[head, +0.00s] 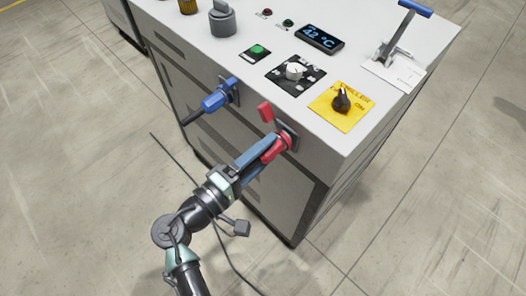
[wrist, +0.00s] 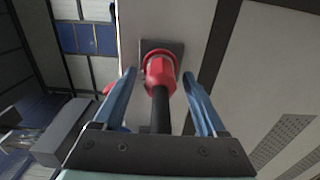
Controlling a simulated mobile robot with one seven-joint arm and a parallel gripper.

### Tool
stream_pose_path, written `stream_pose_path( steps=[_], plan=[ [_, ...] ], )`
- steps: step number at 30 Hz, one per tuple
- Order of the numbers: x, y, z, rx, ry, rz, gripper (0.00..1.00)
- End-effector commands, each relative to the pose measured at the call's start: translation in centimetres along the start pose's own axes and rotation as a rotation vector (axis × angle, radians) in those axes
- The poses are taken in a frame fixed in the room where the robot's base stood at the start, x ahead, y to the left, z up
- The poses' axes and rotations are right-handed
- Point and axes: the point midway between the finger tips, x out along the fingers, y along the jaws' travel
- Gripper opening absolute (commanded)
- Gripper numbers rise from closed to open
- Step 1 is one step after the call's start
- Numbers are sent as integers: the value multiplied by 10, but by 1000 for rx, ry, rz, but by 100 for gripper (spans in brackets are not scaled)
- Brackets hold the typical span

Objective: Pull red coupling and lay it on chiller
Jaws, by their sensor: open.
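The red coupling (head: 277,147) sits on a dark square port plate on the front side of the chiller (head: 300,130). In the wrist view the coupling (wrist: 160,72) is a red ring-shaped body with a black hose running from it toward me. My gripper (head: 268,150) is at the coupling, and in the wrist view its two blue fingers (wrist: 160,85) stand open on either side of the coupling and hose. Gaps show between the fingers and the coupling. The chiller's white top carries controls.
A blue coupling (head: 219,96) with a hose is on the same side, left of the red one. A red tab (head: 265,112) stands beside the port. On top are a yellow switch plate (head: 342,106), a white knob (head: 294,72), a display (head: 320,38) and a blue-handled lever (head: 402,30).

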Motion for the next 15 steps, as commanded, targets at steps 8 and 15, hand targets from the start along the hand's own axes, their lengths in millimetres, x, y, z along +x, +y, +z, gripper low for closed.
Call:
stream_pose_path(
  steps=[8, 15],
  plan=[
    [6, 2, 5, 3, -18, 2, 38],
    [6, 2, 5, 3, -18, 2, 0]
  ],
)
